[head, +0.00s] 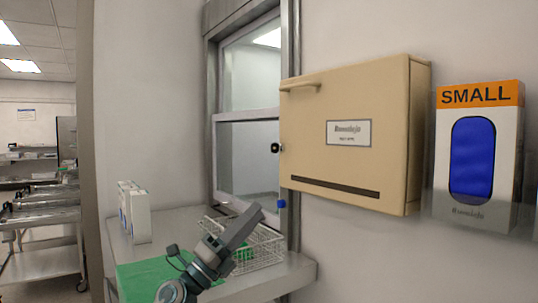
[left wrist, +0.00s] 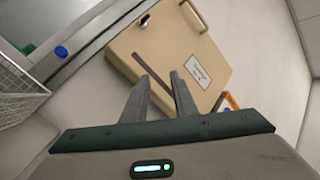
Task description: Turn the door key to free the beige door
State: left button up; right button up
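The beige door (head: 305,140) is the front of a beige box on the wall, with a label, a dark slot and a bar handle at its top left. It looks closed. A small black piece (head: 275,148), which may be the key, sits at the door's left edge; its shape is too small to tell. In the left wrist view the beige door (left wrist: 150,45) lies past my fingers, and a small dark piece (left wrist: 144,19) shows at its edge. My left gripper (left wrist: 161,77) is open and empty, below and apart from the door. My right gripper is in neither view.
A counter (head: 290,275) below holds a wire basket (head: 265,247), a green cloth (head: 140,278) and white boxes (head: 135,212). A small blue knob (head: 281,204) is by the window frame. A "SMALL" glove box (head: 505,150) hangs right of the beige box.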

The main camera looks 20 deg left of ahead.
aim_at(272, 147)
pick_arm(q)
notch_tip(272, 147, up, 10)
jog(key=w+a+f+m+g+h, duration=0.1)
jog(key=w+a+m+g+h, duration=0.1)
jog(key=m+g, duration=0.6)
jog(key=a+r+m+t+y, duration=0.1)
jog(key=a+r+m+y, duration=0.3)
jog(key=a, duration=0.5)
notch_tip(272, 147, up, 3)
jog(key=shift+w+a+f+t+y, duration=0.2)
jog(key=shift+t+y, duration=0.1)
jog(key=shift+y, duration=0.7)
jog(key=shift+r, duration=0.1)
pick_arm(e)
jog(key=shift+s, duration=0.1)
